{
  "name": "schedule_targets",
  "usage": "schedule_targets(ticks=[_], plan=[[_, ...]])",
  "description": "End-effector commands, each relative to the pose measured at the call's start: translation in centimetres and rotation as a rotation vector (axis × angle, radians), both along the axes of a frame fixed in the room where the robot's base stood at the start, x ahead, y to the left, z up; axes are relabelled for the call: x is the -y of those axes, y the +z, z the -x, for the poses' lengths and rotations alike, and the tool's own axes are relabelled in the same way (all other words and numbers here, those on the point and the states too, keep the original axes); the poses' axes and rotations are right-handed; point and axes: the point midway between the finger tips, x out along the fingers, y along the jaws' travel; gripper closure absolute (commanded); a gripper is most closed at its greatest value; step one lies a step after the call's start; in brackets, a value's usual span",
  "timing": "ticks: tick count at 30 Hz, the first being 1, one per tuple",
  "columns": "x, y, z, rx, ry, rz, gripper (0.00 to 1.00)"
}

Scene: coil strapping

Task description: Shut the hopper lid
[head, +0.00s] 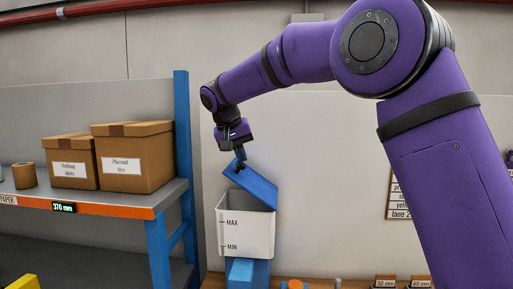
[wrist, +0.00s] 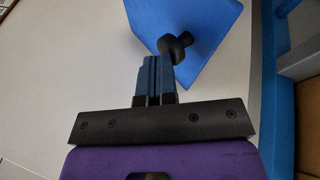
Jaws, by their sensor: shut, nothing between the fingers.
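The hopper (head: 246,229) is a white bin with MAX and MIN marks, standing on a blue base (head: 247,272). Its blue lid (head: 256,188) is tilted up at an angle, with the hopper's mouth partly uncovered below it. In the wrist view the lid (wrist: 207,25) shows a black knob (wrist: 175,46) on its face. My gripper (head: 240,163) is at the lid's upper left part, close to the knob. In the wrist view my gripper's fingers (wrist: 153,62) are together and empty, just beside the knob; I cannot tell whether they touch it.
A shelf (head: 175,196) with a blue post (head: 183,130) stands left of the hopper, holding cardboard boxes (head: 135,157) and a tape roll (head: 25,176). A wooden bench (head: 320,283) with small bins (head: 385,282) runs along the bottom right. The wall behind is bare near the hopper.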

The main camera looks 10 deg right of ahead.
Motion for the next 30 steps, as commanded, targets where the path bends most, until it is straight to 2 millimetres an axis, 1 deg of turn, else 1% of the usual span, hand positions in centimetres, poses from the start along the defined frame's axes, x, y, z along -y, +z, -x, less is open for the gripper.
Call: schedule_targets(ticks=[1,7,13,18,26,30], plan=[[-1.0,-0.7,-0.3,-0.017,0.005,0.044,1.00],[-3.1,-3.1,-0.9,-0.074,0.003,0.225,1.00],[-4.4,-5.6,-1.4,-0.127,0.003,0.382,1.00],[-5.1,-7.3,-1.6,-0.159,0.003,0.486,1.00],[-5.5,-8.9,-1.8,-0.158,0.000,0.481,1.00],[-5.5,-8.8,-1.8,-0.158,0.000,0.480,1.00]])
